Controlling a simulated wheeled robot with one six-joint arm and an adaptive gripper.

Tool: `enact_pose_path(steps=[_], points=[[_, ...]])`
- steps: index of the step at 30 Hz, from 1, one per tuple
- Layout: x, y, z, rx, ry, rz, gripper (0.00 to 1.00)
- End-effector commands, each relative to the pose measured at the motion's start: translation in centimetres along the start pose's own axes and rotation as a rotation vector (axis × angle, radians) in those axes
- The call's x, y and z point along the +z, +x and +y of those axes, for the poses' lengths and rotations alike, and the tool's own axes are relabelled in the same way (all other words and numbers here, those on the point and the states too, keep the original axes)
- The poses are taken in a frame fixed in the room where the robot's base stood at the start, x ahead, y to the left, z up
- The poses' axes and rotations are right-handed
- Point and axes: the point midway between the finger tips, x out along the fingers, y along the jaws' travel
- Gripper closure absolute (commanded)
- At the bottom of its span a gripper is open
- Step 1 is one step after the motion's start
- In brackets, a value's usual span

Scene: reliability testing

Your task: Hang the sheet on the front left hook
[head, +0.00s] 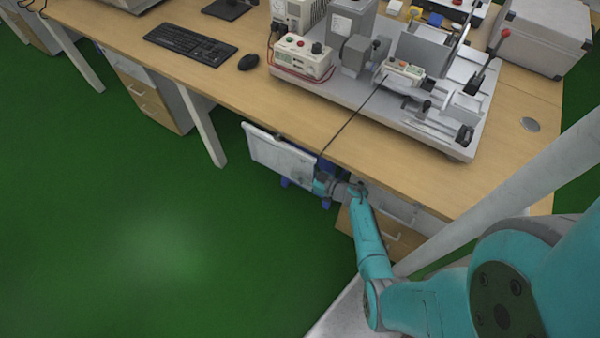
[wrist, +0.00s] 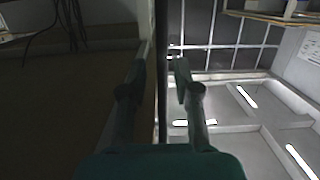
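A flat white sheet (head: 277,158) with a darker edge stands upright below the front edge of the table (head: 210,88) in the head view. My gripper (head: 322,184) is at the right end of the sheet, close under the table edge. In the wrist view, the two fingers of my gripper (wrist: 161,68) stand either side of a thin upright edge, a small gap apart. I cannot tell whether they press on it. The sheet's face cannot be made out surely there. I cannot make out any hook in either view.
A machine on a grey base plate (head: 455,148), a keyboard (head: 190,44) and a mouse (head: 248,62) are on the table. A black cable (head: 350,118) drops over its front edge. Blue parts (head: 326,203) show below the sheet. Drawers (head: 150,98) are underneath. The green floor (head: 130,230) is clear at left.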

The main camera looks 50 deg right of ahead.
Motion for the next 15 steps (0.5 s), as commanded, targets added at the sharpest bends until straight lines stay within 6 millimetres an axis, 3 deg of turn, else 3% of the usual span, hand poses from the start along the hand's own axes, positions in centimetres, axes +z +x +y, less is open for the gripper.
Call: enact_pose_path(steps=[10, 15], points=[[0.0, -0.3, 0.0, 0.000, 0.000, 0.000, 0.65], [0.1, -2.2, 0.0, 0.003, 0.002, 0.000, 0.65]])
